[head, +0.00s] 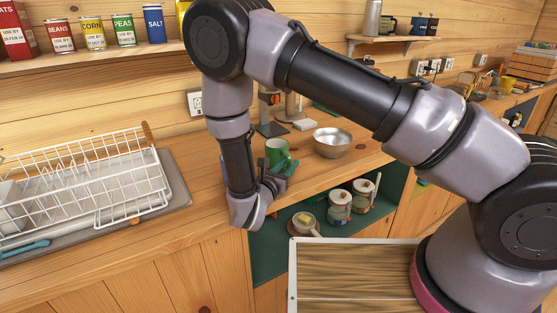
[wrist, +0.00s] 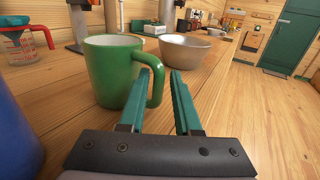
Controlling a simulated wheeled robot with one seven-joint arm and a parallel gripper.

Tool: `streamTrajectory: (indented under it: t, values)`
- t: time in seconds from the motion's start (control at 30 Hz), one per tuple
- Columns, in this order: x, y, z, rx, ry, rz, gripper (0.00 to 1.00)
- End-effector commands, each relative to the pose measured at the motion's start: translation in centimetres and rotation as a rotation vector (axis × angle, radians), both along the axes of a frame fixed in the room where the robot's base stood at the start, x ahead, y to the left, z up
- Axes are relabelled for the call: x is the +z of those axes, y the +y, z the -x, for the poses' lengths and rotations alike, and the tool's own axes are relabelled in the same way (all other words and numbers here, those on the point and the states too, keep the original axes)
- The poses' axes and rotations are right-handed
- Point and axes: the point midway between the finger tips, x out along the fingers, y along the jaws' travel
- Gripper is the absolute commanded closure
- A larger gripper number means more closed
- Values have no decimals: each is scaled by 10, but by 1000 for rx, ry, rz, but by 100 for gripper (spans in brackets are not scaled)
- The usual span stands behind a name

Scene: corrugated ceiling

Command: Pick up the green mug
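The green mug (head: 277,149) stands upright on the wooden counter in the head view, partly hidden by my arm and gripper. In the wrist view the mug (wrist: 112,75) is close ahead, left of centre, with its handle toward the right. My gripper (wrist: 162,72) has its two teal fingers apart. The left finger overlaps the handle in the picture, and the handle's outer curve shows in the gap between the fingers. I cannot tell whether a finger touches it. In the head view my gripper (head: 284,171) is low beside the mug, at the counter's front edge.
A metal bowl (head: 332,142) stands right of the mug. A blue object (wrist: 14,135) is close at the left in the wrist view, near a measuring cup (wrist: 20,45). A white dish rack (head: 85,180) is at the left. Jars (head: 339,207) stand on the green shelf below.

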Motion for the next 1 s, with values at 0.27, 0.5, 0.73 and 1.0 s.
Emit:
streamTrajectory:
  t: [0.27,0.5,0.73,1.0]
  values:
    - [-2,-15,-36,-3,0,-1,68]
    - [-2,-16,-39,-2,0,-1,68]
    - [-2,-16,-38,-2,0,-1,100]
    - [-2,-16,-38,-2,0,-1,100]
